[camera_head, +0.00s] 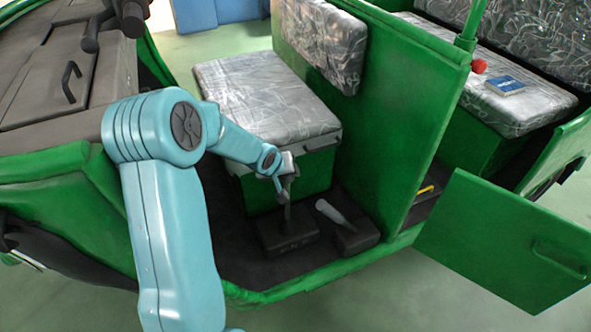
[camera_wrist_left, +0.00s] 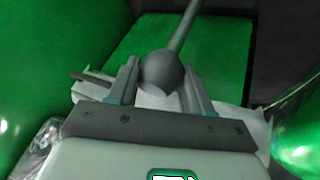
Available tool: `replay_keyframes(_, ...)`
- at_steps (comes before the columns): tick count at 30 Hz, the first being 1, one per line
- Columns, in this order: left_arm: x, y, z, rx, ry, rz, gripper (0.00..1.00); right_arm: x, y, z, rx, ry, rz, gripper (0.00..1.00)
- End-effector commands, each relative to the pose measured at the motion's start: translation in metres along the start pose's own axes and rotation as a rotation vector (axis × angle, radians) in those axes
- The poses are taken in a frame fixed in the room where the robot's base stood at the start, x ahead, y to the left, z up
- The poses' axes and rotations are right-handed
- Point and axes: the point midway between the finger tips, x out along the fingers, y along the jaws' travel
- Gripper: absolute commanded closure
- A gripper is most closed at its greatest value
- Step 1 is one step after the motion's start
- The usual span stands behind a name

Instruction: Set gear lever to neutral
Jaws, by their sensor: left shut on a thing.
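The gear lever rises from a dark base box (camera_head: 288,236) on the rickshaw floor, in front of the driver's seat. My left gripper (camera_head: 287,180) is at the top of the lever in the head view. In the left wrist view the lever's round dark knob (camera_wrist_left: 161,72) sits between the two fingers of my left gripper (camera_wrist_left: 160,85), which is shut on it. The lever's thin shaft (camera_wrist_left: 184,27) runs up and away from the knob in that view. The gripper hides part of the lever top in the head view. My right gripper is not in view.
A second lever with a grey handle (camera_head: 331,212) stands just right of the gear lever. The driver's seat (camera_head: 265,98) is behind. A green partition (camera_head: 400,110) rises to the right, and an open green door (camera_head: 505,243) sticks out at the lower right.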

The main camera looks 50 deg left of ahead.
Motion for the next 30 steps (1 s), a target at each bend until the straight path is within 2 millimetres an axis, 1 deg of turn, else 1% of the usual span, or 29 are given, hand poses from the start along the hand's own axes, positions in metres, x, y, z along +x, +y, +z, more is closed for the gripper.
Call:
replay_keyframes(2, -0.001, -0.003, 0.002, -0.006, 0.0, 0.002, 1.0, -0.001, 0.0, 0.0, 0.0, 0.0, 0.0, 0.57)
replay_keyframes(10, -0.002, -0.003, 0.002, -0.006, 0.003, 0.004, 1.0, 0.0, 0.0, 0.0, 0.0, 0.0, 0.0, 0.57)
replay_keyframes(11, -0.002, -0.003, 0.002, -0.006, 0.004, 0.004, 0.41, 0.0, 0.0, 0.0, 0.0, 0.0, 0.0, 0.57)
replay_keyframes(12, -0.002, -0.003, 0.003, -0.006, 0.004, 0.005, 0.28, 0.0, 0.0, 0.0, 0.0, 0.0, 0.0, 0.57)
replay_keyframes(20, -0.003, -0.002, 0.003, -0.004, 0.005, 0.005, 0.27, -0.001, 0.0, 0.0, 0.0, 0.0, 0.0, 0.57)
replay_keyframes(23, -0.009, -0.001, 0.002, -0.005, 0.005, 0.005, 0.27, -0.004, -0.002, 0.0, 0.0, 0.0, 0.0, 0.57)
replay_keyframes(26, -0.025, 0.0, 0.0, -0.005, 0.007, 0.005, 0.27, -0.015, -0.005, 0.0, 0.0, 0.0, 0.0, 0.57)
replay_keyframes(29, -0.051, 0.001, -0.002, -0.006, 0.006, 0.005, 0.27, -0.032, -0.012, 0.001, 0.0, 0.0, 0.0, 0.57)
replay_keyframes(30, -0.063, 0.001, -0.002, -0.006, 0.006, 0.004, 0.27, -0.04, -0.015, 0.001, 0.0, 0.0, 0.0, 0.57)
